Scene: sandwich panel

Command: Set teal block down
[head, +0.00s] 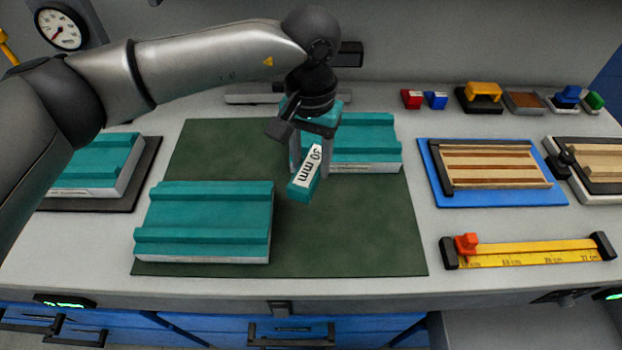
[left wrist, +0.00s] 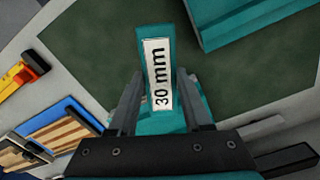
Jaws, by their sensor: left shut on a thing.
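The teal block (head: 306,176) is small and has a white label reading "30 mm" on its top. My left gripper (head: 311,170) is shut on it, above the dark green mat (head: 330,235). The block also shows in the left wrist view (left wrist: 156,70) between the two fingers of my left gripper (left wrist: 153,98), its label facing the camera. I cannot tell how far its underside is from the mat. My right gripper is not in view.
A teal-topped panel (head: 204,220) lies front left on the mat; another (head: 365,140) lies behind the gripper. A third (head: 95,165) sits on a dark tray at left. A blue board (head: 490,190) and yellow ruler (head: 530,254) are at right. The mat's front right is clear.

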